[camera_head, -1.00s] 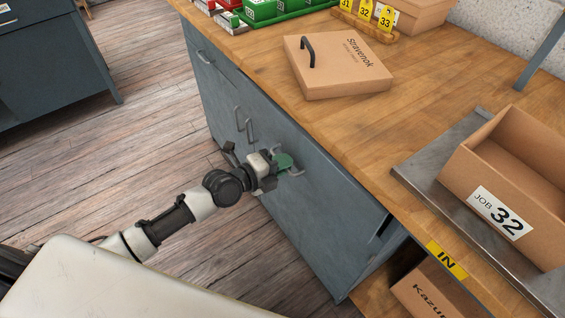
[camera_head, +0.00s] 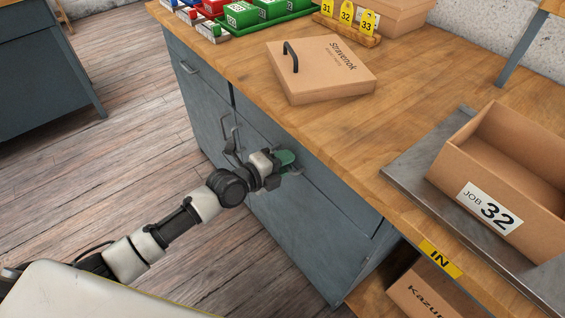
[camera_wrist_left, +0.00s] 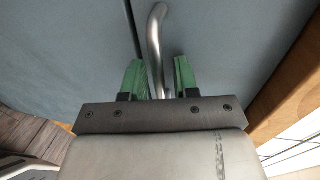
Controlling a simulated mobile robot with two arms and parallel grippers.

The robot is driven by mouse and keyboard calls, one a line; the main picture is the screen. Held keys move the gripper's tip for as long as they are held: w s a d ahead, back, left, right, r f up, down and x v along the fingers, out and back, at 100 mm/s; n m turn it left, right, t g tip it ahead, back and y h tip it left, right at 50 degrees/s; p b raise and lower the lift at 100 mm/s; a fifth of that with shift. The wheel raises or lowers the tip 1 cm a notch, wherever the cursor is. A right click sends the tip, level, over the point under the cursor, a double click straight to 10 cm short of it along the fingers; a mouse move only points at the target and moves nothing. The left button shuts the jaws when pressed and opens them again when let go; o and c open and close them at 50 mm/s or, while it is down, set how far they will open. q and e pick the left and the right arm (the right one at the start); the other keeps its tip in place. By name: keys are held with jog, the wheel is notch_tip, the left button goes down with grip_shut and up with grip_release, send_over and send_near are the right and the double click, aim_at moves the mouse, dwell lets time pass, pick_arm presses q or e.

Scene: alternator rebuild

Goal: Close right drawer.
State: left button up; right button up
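The right drawer (camera_head: 335,196) is a blue-grey front under the wooden benchtop. It looks flush or nearly flush with the cabinet, with no dark gap at its right end in the head view. My left gripper (camera_head: 288,160) is at the drawer's front, its green fingers at the handle. In the left wrist view the metal handle (camera_wrist_left: 156,40) stands between the two fingers of my left gripper (camera_wrist_left: 158,72). The fingers are spread, with space visible beside the handle. Whether a finger touches the handle is unclear. My right gripper is not in view.
The benchtop (camera_head: 330,125) carries a flat cardboard lid (camera_head: 320,70), green bins (camera_head: 272,8) and an open JOB 32 box (camera_head: 500,180) on a metal plate. A left drawer (camera_head: 198,72) and doors with handles (camera_head: 230,135) are beside my arm.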

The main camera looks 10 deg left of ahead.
pick_arm(q)
jog(key=shift+s+a+r, duration=0.1)
jog(key=shift+r, duration=0.05)
jog(key=v, duration=1)
jog(key=shift+s+a+p, duration=0.2)
jog(key=shift+s+p, duration=0.05)
jog(key=shift+p, duration=0.15)
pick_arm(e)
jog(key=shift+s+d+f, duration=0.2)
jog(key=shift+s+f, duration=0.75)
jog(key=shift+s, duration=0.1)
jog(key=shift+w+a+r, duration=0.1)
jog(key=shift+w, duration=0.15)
